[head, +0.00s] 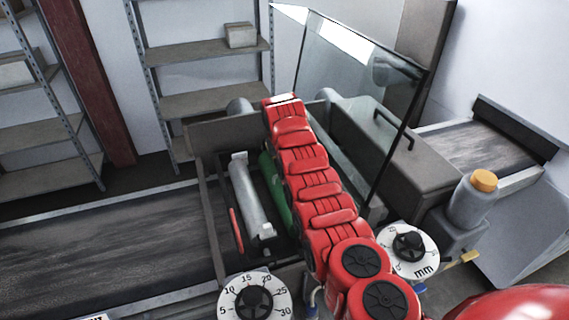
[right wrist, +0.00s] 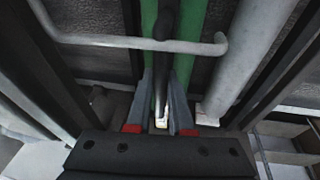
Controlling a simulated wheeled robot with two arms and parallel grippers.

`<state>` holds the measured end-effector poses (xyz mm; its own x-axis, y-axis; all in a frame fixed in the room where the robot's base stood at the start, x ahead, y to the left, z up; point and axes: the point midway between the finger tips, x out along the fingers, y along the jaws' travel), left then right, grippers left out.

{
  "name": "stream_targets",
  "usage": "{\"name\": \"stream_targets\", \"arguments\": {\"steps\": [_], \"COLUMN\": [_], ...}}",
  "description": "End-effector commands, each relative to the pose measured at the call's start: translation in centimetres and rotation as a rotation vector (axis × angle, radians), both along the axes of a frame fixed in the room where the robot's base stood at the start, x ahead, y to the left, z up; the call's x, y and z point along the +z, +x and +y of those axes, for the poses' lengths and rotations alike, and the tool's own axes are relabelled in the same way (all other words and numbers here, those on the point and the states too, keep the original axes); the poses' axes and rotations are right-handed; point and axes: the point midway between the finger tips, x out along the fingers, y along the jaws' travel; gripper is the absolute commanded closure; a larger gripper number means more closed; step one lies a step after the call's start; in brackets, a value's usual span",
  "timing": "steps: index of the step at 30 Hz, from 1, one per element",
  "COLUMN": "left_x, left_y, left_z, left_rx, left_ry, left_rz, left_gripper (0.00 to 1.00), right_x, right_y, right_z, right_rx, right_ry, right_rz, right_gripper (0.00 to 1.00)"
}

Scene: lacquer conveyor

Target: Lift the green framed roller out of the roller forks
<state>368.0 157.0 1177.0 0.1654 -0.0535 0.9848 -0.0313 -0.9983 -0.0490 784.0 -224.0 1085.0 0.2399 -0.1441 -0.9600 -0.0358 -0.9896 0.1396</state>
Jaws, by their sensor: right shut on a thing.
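The green framed roller (head: 276,190) lies inside the open conveyor machine, mostly hidden behind my red right arm in the head view. In the right wrist view its green bars (right wrist: 188,35) run away from the camera, with a dark bar between them. My right gripper (right wrist: 161,118) is shut on the roller's bar, one finger on each side. In the head view my right gripper is hidden. The roller forks cannot be made out clearly, so I cannot tell whether the roller rests in them. My left gripper is not in view.
A grey roller (head: 248,195) lies left of the green one; a bent grey rod (right wrist: 130,42) crosses the wrist view. A glass panel (head: 350,90) stands raised at the right. Two dials (head: 254,299), (head: 408,250) and an orange-capped bottle (head: 474,200) stand near the front.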

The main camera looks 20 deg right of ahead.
Motion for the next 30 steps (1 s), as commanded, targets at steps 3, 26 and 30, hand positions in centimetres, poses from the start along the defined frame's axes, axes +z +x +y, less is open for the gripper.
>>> {"name": "stream_targets", "arguments": {"steps": [3,26,30], "left_x": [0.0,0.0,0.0], "left_y": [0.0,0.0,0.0], "left_z": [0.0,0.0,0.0], "left_rx": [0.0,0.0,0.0], "left_ry": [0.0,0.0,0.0], "left_rz": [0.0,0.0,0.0], "left_gripper": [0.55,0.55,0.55], "right_x": [0.01,0.02,0.01], "right_y": [0.01,0.0,0.01], "right_z": [0.0,-0.01,0.0], "right_rx": [-0.001,-0.002,-0.001], "right_ry": [0.0,0.0,0.0], "right_rz": [0.0,0.0,0.0], "right_gripper": [1.0,1.0,1.0]}}
